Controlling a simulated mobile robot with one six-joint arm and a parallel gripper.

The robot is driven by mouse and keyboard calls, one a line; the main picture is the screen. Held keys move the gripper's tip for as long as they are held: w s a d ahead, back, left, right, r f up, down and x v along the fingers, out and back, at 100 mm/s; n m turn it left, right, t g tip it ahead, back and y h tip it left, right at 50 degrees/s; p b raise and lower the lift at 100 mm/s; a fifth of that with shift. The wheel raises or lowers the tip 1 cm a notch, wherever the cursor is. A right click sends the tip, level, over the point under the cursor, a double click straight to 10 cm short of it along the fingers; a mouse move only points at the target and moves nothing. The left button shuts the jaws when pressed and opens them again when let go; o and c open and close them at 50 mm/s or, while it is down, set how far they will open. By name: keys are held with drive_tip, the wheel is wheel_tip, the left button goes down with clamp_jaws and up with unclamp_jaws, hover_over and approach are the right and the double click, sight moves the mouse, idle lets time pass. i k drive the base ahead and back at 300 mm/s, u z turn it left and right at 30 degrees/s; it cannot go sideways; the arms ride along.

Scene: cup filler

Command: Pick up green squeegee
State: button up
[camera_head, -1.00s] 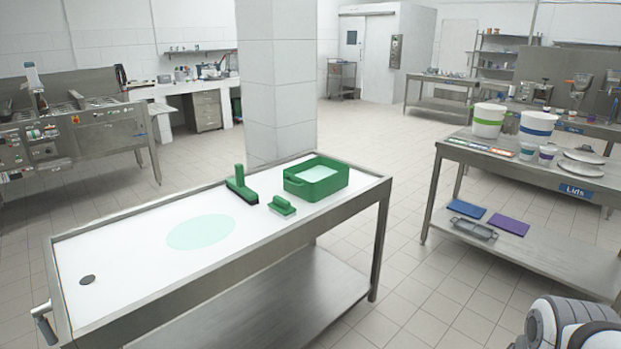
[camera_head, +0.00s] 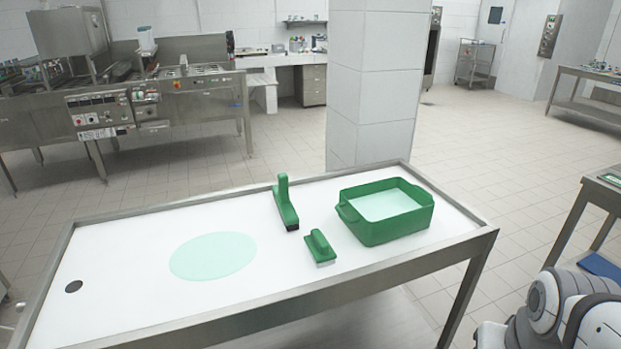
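The green squeegee (camera_head: 285,203) rests on the white top of the steel table (camera_head: 130,245), left of the green tub. It has an upright handle and a dark edge along its lower front. A smaller green handled tool, perhaps a brush (camera_head: 319,247), lies in front of it to the right. White and grey links of my arm show at the lower right. My gripper is not in view.
The green tub (camera_head: 375,230) with pale liquid stands right of the squeegee. A pale green puddle (camera_head: 213,256) and a dark drain hole (camera_head: 73,287) are on the left. A tiled pillar (camera_head: 376,90) stands behind the table. Another table's edge (camera_head: 603,190) is at right.

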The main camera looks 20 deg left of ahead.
sight(290, 217)
drive_tip(key=u, duration=0.65)
drive_tip(key=i, duration=1.15)
drive_tip(key=u, duration=0.65)
drive_tip(key=k, duration=0.75)
drive_tip(key=u, duration=0.2)
drive_tip(key=i, duration=0.8)
drive_tip(key=z, duration=0.1)
